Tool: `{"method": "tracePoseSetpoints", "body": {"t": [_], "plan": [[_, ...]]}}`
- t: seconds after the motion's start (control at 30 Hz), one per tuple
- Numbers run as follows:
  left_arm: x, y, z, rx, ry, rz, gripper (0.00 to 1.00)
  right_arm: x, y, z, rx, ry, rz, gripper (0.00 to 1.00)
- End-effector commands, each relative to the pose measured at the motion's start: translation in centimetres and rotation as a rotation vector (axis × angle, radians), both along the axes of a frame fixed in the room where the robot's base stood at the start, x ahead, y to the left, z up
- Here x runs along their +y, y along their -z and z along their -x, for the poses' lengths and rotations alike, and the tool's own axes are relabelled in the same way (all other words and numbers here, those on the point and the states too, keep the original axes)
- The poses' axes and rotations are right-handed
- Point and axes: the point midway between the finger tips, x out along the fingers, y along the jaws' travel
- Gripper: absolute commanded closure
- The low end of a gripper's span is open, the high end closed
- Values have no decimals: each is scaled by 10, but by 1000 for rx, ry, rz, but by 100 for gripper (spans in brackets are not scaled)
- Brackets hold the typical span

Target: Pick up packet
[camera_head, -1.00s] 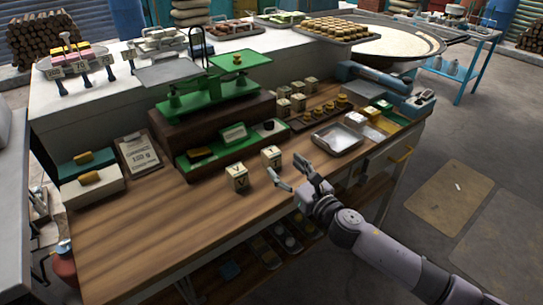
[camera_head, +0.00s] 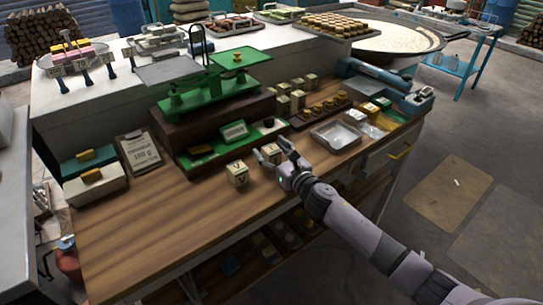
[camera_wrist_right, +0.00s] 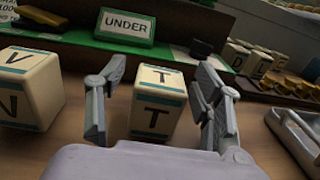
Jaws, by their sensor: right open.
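A cream cube-shaped packet marked T (camera_wrist_right: 157,105) stands upright on the wooden counter. In the right wrist view it sits between the two fingers of my right gripper (camera_wrist_right: 158,100), with gaps on both sides. In the head view my right gripper (camera_head: 272,151) is open over this packet and partly hides it. A similar packet marked V (camera_head: 237,173) stands just to the left; in the right wrist view it is outside the left finger (camera_wrist_right: 25,88). My left gripper is not in view.
A green balance scale (camera_head: 210,95) stands behind on a dark wooden base. An "UNDER" sign (camera_wrist_right: 126,25) stands behind the T packet. A metal tray (camera_head: 335,136) lies to the right, and more packets stand near the scale. The front left counter is clear.

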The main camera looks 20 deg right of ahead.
Motion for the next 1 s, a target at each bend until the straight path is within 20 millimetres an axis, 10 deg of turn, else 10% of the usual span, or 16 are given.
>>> {"method": "tracePoseSetpoints", "body": {"t": [1.0], "plan": [[-1,0,-1,-2,-1,1,60,0,0,0,0,1,1,92]]}}
